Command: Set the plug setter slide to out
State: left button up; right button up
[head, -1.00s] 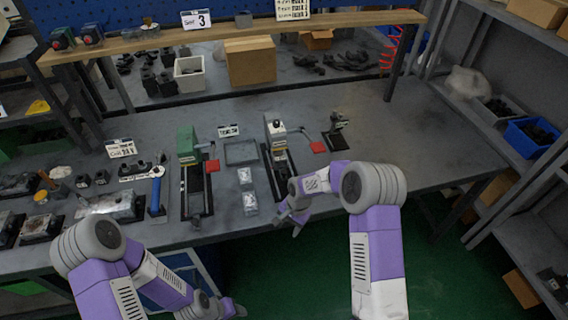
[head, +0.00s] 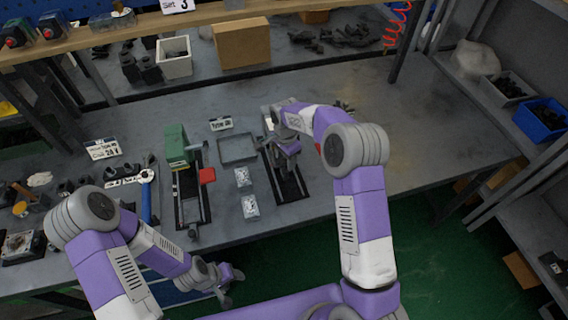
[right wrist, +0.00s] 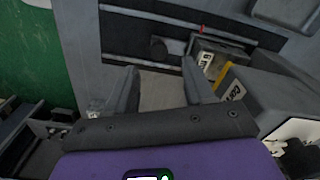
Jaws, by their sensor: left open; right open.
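My left gripper (head: 230,284) is open and empty, low in front of the bench edge.
A green-headed device (head: 177,146) with its own rail and red pad (head: 207,175) stands to the left. A grey tray (head: 237,150) and two small clear packets (head: 243,177) lie between the devices. Bench surface at the right (head: 440,130) is clear.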

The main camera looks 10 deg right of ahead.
aim_at(285, 170)
jog(key=shift+s+f, duration=0.1)
jog(key=shift+f, duration=2.7)
grip_shut()
